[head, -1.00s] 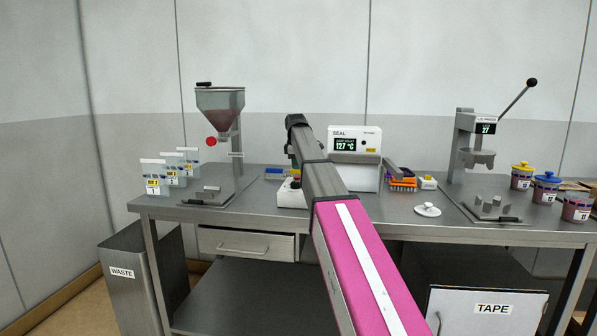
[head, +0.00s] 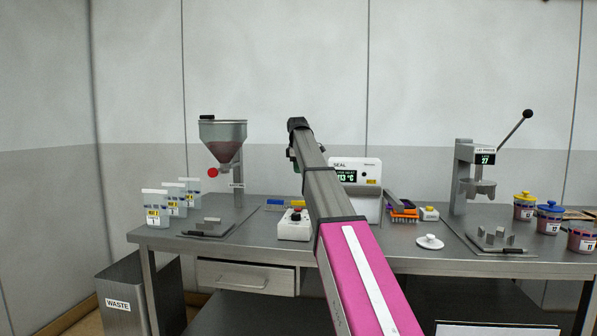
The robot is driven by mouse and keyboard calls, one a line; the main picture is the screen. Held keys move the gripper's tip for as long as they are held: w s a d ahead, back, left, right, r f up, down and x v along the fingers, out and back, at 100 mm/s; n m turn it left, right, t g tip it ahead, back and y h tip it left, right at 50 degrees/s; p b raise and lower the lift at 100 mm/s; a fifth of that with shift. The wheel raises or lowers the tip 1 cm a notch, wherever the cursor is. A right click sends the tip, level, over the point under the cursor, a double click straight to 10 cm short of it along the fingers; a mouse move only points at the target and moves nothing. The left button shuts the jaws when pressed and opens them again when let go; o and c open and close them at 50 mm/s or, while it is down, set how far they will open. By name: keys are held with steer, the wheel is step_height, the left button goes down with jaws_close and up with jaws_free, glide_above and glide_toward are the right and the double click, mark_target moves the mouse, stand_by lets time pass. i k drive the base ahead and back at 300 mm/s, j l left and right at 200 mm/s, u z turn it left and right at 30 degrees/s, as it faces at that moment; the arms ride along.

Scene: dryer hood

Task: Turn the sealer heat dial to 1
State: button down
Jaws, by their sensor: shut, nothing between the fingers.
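The white sealer (head: 368,206), marked SEAL, stands at the back of the bench, partly behind my arm. Its green display (head: 346,176) appears to read 113 °C. I cannot make out its heat dial or the dial's setting; the arm covers the sealer's left side. My arm reaches forward over the bench and its far end bends down left of the sealer. My gripper's fingers are hidden behind the arm.
A white control box (head: 294,226) with a red button sits left of the arm. A hopper (head: 222,133) and several pouches stand left. A lever press (head: 471,165), a white lid (head: 429,242) and several lidded jars are right. A waste bin (head: 123,284) stands below.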

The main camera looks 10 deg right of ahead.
mark_target(295, 216)
steer(key=k, duration=1)
